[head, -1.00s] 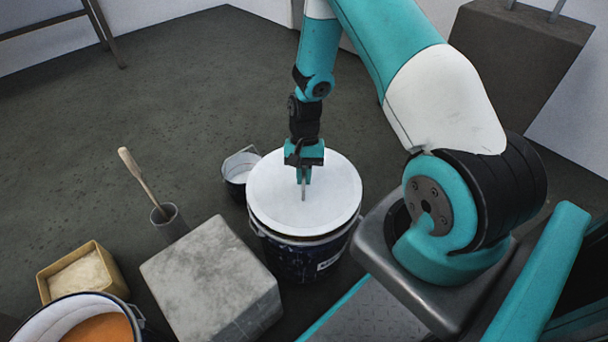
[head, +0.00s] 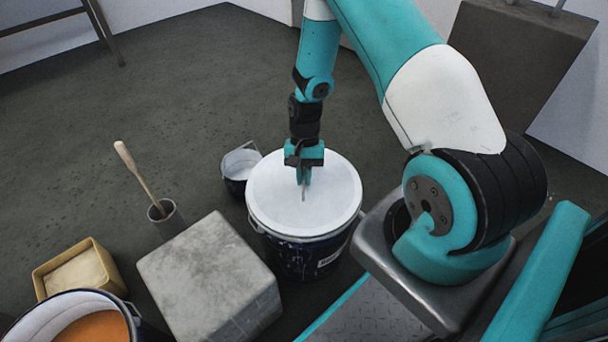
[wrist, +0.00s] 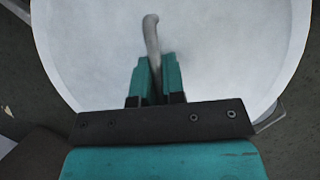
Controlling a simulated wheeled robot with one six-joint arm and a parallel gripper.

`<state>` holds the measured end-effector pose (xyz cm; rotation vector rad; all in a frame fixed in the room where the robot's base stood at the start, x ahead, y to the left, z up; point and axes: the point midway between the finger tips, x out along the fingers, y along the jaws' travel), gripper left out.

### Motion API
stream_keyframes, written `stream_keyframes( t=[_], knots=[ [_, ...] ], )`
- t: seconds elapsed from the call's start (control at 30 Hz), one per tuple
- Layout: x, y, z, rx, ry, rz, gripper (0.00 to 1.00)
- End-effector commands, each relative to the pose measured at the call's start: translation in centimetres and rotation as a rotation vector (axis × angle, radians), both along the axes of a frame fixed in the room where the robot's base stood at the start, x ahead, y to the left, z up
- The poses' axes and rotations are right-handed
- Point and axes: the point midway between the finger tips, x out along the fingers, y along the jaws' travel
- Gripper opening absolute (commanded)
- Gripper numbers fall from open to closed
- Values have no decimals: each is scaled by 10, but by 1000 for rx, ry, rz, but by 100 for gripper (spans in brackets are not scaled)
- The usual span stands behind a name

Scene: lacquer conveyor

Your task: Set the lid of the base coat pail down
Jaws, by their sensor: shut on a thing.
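The base coat pail (head: 295,258) is dark with a pale label and stands upright on the floor, left of my arm's base. Its white round lid (head: 275,190) is level over the pail's mouth. I cannot tell whether it rests on the rim or hangs slightly above it. My gripper (head: 303,178) is shut on the lid's thin grey handle, pointing down from above. In the wrist view, the handle (wrist: 152,35) stands between the closed teal fingers (wrist: 155,80), and the lid (wrist: 220,60) fills most of the picture.
A grey block (head: 205,275) stands left of the pail. A small bucket (head: 236,187) is close behind it on the left. Farther left are a brush in a grey cup (head: 168,222), a yellow tray (head: 45,288) and an orange paint pail (head: 130,312). The floor behind is clear.

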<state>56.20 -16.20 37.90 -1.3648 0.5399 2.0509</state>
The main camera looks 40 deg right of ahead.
Motion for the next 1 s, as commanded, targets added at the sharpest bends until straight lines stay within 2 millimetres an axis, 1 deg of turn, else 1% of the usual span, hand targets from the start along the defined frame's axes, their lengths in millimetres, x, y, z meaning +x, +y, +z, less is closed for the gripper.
stream_keyframes(
  t=[0.23,0.27,0.3,0.37,0.63,0.73,0.87,1.0],
  knots=[
    [0,0,-5,-1,-1,0,0],
    [0,0,-5,-1,-1,0,17],
    [0,0,-4,-1,-1,0,26],
    [0,0,-4,-1,-1,0,40],
    [0,0,-4,-1,-1,0,40],
    [2,-2,2,-1,-2,0,40],
    [8,-7,22,-2,-5,-1,40],
    [18,-16,55,-2,-5,-1,40]
  ],
)
